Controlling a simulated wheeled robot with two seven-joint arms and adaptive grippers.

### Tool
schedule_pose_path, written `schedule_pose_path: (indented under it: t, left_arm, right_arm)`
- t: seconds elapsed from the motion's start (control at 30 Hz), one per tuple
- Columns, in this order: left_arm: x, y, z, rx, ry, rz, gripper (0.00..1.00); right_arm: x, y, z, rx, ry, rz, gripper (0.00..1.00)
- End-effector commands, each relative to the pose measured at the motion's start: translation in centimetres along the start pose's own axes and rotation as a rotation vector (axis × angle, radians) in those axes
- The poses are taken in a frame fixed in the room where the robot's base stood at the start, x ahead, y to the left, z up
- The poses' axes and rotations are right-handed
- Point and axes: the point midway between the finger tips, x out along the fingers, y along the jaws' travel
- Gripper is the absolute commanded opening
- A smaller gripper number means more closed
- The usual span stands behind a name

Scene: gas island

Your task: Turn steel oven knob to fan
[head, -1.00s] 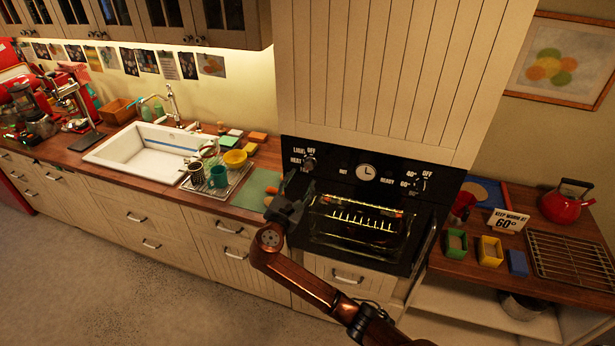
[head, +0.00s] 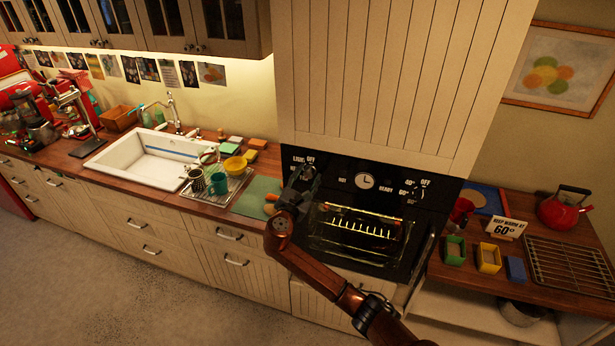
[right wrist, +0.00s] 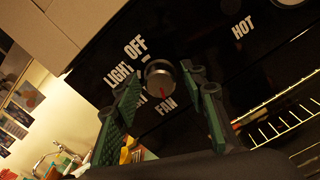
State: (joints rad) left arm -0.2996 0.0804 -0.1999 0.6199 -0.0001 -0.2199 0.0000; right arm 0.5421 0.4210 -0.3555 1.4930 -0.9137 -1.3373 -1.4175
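The steel oven knob (right wrist: 160,76) sits on the black panel (right wrist: 225,70) in the right wrist view. Its red mark lies on the side toward the FAN label (right wrist: 165,105); OFF and LIGHT are printed on the other side. My right gripper (right wrist: 160,72) is open, with one green-padded finger on each side of the knob. I cannot tell whether the fingers touch it. In the head view my right gripper (head: 304,176) is at the left of the oven panel (head: 340,172) and covers the knob. My left gripper is out of view.
The oven door (head: 360,232) with a lit window is below the panel. A second knob (head: 416,191) and a clock (head: 364,181) are to the right. A green board (head: 258,196) and dish rack (head: 222,186) lie on the left counter. A red kettle (head: 565,208) stands at right.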

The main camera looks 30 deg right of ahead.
Motion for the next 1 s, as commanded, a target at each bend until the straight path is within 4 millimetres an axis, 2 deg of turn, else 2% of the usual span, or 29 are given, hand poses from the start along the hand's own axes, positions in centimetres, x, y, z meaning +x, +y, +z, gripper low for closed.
schedule_pose_path:
  t: [0.07, 0.5, 0.8, 1.0]
  left_arm:
    - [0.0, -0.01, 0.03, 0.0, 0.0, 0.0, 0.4]
    - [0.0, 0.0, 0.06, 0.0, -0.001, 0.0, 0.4]
    - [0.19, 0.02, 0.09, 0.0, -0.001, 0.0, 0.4]
    - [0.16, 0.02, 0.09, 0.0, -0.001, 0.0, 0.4]
  right_arm:
    - [-0.01, -0.01, -0.01, 0.0, 0.0, 0.0, 0.32]
    - [-0.03, -0.04, -0.03, -0.001, 0.0, -0.001, 0.02]
    - [-0.02, -0.1, -0.07, 0.1, 0.001, -0.002, 0.02]
    - [-0.01, -0.09, -0.03, 0.098, 0.0, -0.002, 0.02]
